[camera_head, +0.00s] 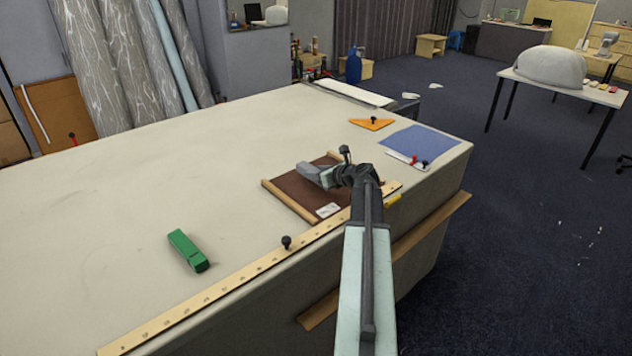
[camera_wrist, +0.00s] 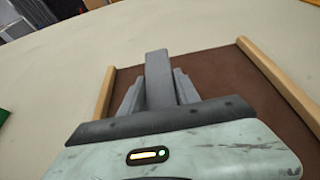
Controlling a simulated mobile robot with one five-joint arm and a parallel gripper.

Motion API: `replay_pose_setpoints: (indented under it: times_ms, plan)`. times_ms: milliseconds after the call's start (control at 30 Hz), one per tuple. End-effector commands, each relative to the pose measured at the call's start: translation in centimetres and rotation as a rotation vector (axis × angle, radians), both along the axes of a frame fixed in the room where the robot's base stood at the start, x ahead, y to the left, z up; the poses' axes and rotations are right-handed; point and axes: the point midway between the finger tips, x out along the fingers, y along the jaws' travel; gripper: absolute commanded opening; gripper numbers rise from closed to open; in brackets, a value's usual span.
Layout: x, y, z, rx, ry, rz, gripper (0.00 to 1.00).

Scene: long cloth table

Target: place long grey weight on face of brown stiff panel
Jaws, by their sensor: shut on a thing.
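The brown panel (camera_head: 296,195) lies flat on the table, with pale wooden strips along two opposite sides. It also shows in the wrist view (camera_wrist: 226,75). My gripper (camera_head: 319,176) is over the panel. In the wrist view my gripper (camera_wrist: 160,90) is shut on the long grey weight (camera_wrist: 158,67), a grey bar sticking out between its fingers. In the head view the grey weight (camera_head: 307,170) shows at the gripper's end, above the panel's far part. I cannot tell whether the weight touches the panel.
A green block (camera_head: 188,250) lies at the left. A wooden ruler (camera_head: 240,275) with a black knob (camera_head: 286,242) runs along the near table edge. A blue sheet (camera_head: 425,143) and an orange triangle (camera_head: 371,124) lie at the right. The table's (camera_head: 130,200) left part is clear.

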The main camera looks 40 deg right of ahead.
Motion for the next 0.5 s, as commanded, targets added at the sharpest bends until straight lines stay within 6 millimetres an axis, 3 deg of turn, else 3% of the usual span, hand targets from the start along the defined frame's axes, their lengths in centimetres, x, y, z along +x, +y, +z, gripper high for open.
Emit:
replay_pose_setpoints:
  times_ms: [200, 500]
  plan:
    - [-0.8, -1.0, -3.5, 0.001, -0.002, -0.017, 0.00]
    - [-1.0, -1.2, -3.2, 0.000, -0.002, -0.021, 0.00]
